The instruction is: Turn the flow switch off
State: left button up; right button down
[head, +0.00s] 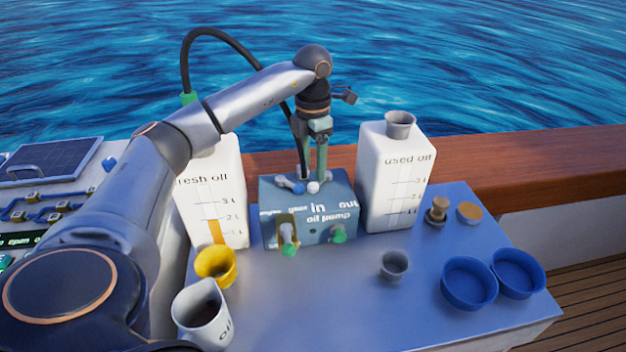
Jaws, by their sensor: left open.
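The blue oil pump box (326,226) stands on the table between two white oil containers. On its top is a small switch-like part with a blue end (298,188) and a white round end (313,188). I take it for the flow switch, but its setting cannot be made out. My left gripper (313,177) points down, open, with its fingertips right at this part. The fingers hide some of it, and I cannot tell whether they touch it. My right gripper is not in view.
The fresh oil container (219,198) is left of the pump and the used oil container (396,177) right. A black hose (187,62) arches behind my left arm. A yellow funnel (215,266), a white jug (203,314), a grey cup (394,265) and blue bowls (468,284) stand in front.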

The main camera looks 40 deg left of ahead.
aim_at(313, 183)
pick_arm(q)
notch_tip(313, 183, down, 5)
jog(key=shift+f, duration=0.1)
dwell(0.3)
grip_shut()
dwell(0.4)
